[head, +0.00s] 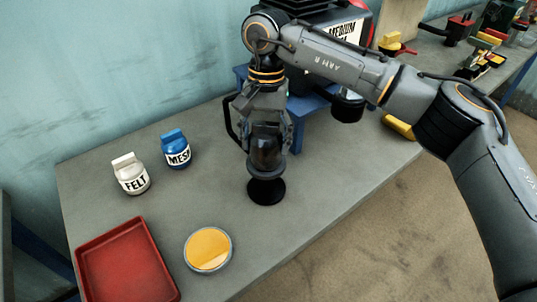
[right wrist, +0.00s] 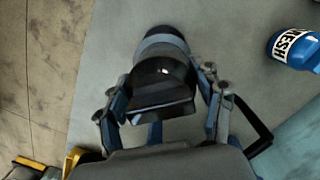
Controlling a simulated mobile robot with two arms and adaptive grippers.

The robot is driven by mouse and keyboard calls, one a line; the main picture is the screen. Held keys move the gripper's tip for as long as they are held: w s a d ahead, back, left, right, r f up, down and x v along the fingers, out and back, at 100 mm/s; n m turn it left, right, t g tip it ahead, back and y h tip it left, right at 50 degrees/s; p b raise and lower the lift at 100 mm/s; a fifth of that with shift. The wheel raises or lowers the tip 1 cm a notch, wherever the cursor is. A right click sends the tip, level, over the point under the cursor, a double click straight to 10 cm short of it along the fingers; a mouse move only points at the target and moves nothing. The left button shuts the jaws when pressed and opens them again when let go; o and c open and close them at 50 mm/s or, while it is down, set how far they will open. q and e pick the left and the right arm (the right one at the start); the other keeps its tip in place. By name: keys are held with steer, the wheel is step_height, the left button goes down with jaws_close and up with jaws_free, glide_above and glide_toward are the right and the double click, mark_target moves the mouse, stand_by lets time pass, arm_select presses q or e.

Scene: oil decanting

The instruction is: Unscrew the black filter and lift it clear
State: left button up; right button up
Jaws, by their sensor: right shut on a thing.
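The black filter (head: 266,153) is a dark, rounded, glossy piece near the middle of the bench. My right gripper (head: 268,142) comes down on it from above, with one finger on each side, and is shut on it. Below the filter is a wider round black foot (head: 266,192) that meets the bench top. The right wrist view shows the black filter (right wrist: 160,80) between the two fingers, with a greyish band at its far end. I cannot tell whether the filter and foot are joined or apart. My left gripper is not in view.
A white FELT bottle (head: 130,175) and a blue MESH bottle (head: 176,150) stand left on the grey bench (head: 220,135). A red tray (head: 127,262) and a round yellow-topped dish (head: 207,250) lie in front. A blue stand (head: 308,108) with a large container is behind my gripper.

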mark_target(265, 125)
steer(key=shift+n, duration=0.4)
steer(key=o, duration=1.4)
steer(key=shift+r+p, duration=1.9)
steer(key=shift+r, duration=1.15)
